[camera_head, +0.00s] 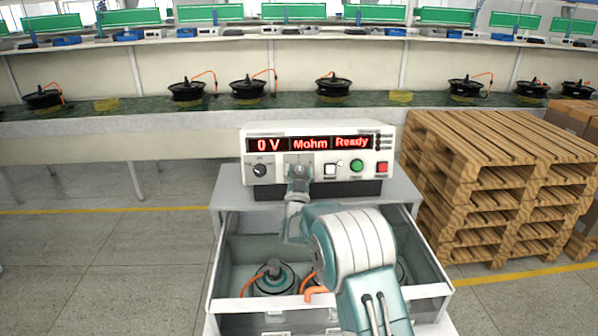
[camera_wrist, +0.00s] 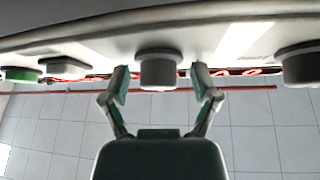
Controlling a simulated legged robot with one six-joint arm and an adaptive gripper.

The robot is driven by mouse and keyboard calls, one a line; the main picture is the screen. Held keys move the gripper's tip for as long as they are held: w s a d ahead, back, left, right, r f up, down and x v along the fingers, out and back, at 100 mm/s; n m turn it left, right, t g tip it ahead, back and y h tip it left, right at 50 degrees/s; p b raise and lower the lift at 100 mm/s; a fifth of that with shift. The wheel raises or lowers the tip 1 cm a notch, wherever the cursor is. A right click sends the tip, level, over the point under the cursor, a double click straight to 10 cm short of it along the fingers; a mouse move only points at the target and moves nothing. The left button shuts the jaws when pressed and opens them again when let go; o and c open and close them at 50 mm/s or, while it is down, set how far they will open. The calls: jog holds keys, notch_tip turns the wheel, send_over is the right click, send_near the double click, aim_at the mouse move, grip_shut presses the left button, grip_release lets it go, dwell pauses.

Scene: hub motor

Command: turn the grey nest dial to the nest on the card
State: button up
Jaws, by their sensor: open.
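The grey nest dial (camera_wrist: 160,70) sticks out from the tester's front panel in the wrist view. My gripper (camera_wrist: 161,80) is open, with one finger on each side of the dial; small gaps show between the fingers and the dial. In the head view my gripper (camera_head: 298,174) is at the panel and largely hides the dial, so its pointer and marks cannot be read. The tester (camera_head: 315,144) shows red "0 V", "Mohm" and "Ready". I cannot make out a card in either view.
A black knob (camera_head: 260,170) is left of my gripper; white (camera_head: 330,171), green (camera_head: 357,166) and red (camera_head: 383,168) buttons are to the right. Below is an open drawer (camera_head: 228,304) with a hub motor (camera_head: 272,278); my arm crosses it. Pallets (camera_head: 490,165) stand at right.

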jog(key=c, duration=1)
jog(key=shift+m+h, duration=0.5)
jog(key=shift+m, duration=0.2)
jog(key=m+g+h, duration=0.1)
jog(key=m+h, duration=0.1)
jog(key=m, duration=0.2)
jog(key=m+g+h, duration=0.2)
jog(key=m+h, duration=0.1)
jog(key=m, duration=0.1)
jog(key=shift+m+g, duration=0.3)
jog(key=m+g, duration=0.1)
jog(key=m, duration=0.2)
jog(key=m+g+h, duration=0.1)
jog(key=m+g, duration=0.1)
jog(key=m, duration=0.1)
jog(key=shift+f+g, duration=0.15)
jog(key=shift+g, duration=0.15)
jog(key=shift+m, duration=0.3)
jog(key=o, duration=1)
